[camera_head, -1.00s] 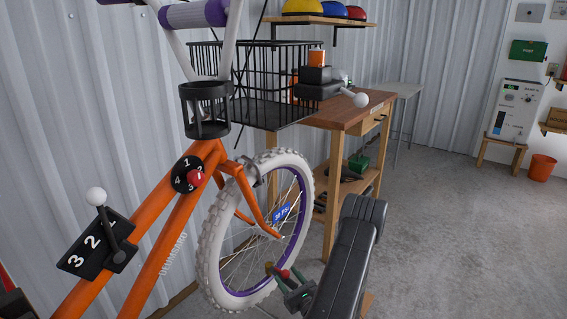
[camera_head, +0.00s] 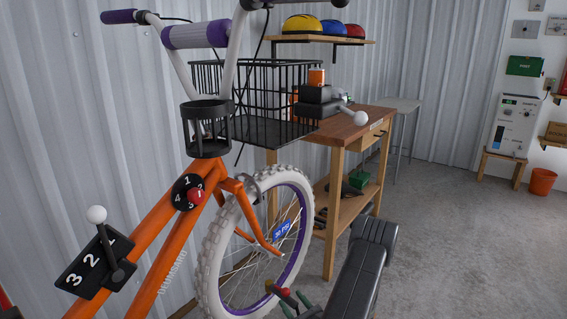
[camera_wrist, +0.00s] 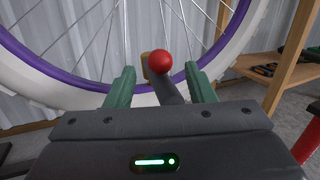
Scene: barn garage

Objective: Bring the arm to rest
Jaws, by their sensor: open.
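My gripper (camera_head: 292,303) is low in the head view, in front of the bike's white front tire (camera_head: 215,265). In the wrist view its two green fingers (camera_wrist: 160,88) stand apart. A dark lever with a red ball knob (camera_wrist: 159,61) shows between and just beyond them. A small brass-coloured piece (camera_wrist: 146,64) is beside the knob. I cannot tell whether a finger touches the lever. The red knob also shows small in the head view (camera_head: 286,291). My arm reaches in from the lower right, bent low over the floor.
The orange bike (camera_head: 175,240) fills the left, with a black basket (camera_head: 255,90) and a white-knobbed lever plate (camera_head: 93,262). A wooden workbench (camera_head: 345,128) stands behind the wheel, its leg near my arm. Open concrete floor (camera_head: 460,250) lies to the right.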

